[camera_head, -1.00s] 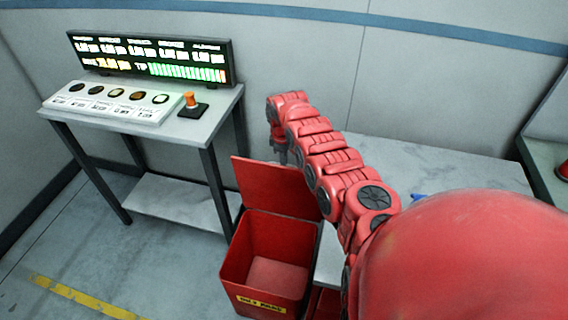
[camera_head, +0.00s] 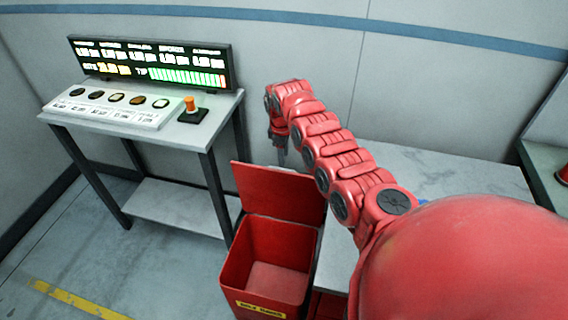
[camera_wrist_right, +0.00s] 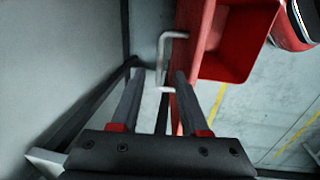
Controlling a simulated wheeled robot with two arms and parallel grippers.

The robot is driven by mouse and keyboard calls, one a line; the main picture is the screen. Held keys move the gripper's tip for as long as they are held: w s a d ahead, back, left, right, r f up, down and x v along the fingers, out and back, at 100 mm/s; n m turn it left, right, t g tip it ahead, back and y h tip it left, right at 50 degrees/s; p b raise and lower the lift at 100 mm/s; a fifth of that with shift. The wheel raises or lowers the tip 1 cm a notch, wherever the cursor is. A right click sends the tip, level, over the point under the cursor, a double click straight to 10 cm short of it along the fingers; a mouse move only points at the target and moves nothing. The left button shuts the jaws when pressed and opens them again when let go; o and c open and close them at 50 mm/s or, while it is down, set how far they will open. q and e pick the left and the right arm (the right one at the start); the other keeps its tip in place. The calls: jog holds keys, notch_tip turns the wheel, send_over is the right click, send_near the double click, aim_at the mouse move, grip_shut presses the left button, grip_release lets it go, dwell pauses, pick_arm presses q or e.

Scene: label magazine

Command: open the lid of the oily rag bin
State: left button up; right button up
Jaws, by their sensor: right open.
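The red oily rag bin (camera_head: 236,268) stands on the floor at the lower middle of the head view, with a yellow label on its front. Its red lid (camera_head: 278,192) stands raised at the back, and the inside of the bin shows. The bin also shows in the right wrist view (camera_wrist_right: 226,68). There a pale metal handle (camera_wrist_right: 161,62) on the lid lies just beyond the fingertips. My right gripper (camera_head: 281,158) is behind the lid's upper edge. In the right wrist view its fingers (camera_wrist_right: 158,82) are apart, with nothing clearly gripped. My left gripper is not in view.
A grey table (camera_head: 196,138) at the left carries a button panel (camera_head: 112,106), an orange knob (camera_head: 191,104) and a lit display (camera_head: 150,62). A pale worktop (camera_head: 440,168) lies right of the bin. Floor in front of the table is clear.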

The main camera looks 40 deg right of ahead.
notch_tip(320, 180, up, 12)
jog(key=s+a+b, duration=0.1)
jog(key=b, duration=0.1)
jog(key=shift+f, duration=0.15)
jog(key=shift+a, duration=0.1)
